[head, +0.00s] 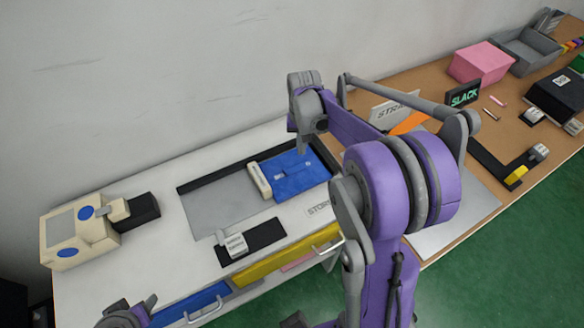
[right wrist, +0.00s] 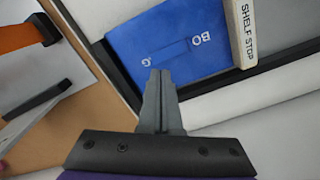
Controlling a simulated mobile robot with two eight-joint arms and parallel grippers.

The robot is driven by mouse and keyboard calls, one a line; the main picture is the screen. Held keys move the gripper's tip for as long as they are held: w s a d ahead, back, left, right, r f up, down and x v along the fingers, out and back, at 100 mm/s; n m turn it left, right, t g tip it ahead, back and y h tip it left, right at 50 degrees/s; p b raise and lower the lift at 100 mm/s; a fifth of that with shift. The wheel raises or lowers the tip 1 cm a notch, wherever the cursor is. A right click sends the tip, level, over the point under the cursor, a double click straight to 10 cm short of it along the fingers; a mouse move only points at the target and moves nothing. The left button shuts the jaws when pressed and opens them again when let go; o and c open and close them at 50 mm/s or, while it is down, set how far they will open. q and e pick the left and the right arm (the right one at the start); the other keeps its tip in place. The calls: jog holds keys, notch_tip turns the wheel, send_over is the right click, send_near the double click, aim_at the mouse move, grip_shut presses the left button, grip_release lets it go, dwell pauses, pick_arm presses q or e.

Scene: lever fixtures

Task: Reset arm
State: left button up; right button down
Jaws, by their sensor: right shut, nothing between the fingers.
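My right arm is raised over the bench in the head view. Its gripper (head: 303,150) points down beside the blue panel (head: 295,178). In the right wrist view the fingers (right wrist: 160,76) are together with nothing between them, in front of the blue panel (right wrist: 178,42). A cream bar marked "SHELF STOP" (right wrist: 244,30) lies along the panel's edge; it also shows in the head view (head: 260,180). Part of my left arm shows at the bottom left edge, and its gripper (head: 150,301) is mostly cut off.
A cream box with blue buttons (head: 70,240) stands at the left. A lever on a black plate (head: 262,238) sits near the front edge. At the right are a pink box (head: 481,62), a grey tray (head: 527,48), a "SLACK" sign (head: 463,95) and a black bracket (head: 490,160).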

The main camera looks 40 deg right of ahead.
dwell(0.3)
jog(key=s+a+r+n+t, duration=0.2)
jog(key=s+a+n+t, duration=0.3)
jog(key=s+a, duration=1.2)
jog(key=shift+a+r+n+t, duration=0.2)
jog(key=shift+a+n+t, duration=0.15)
jog(key=shift+n, duration=0.75)
jog(key=shift+w+a, duration=0.1)
dwell(1.1)
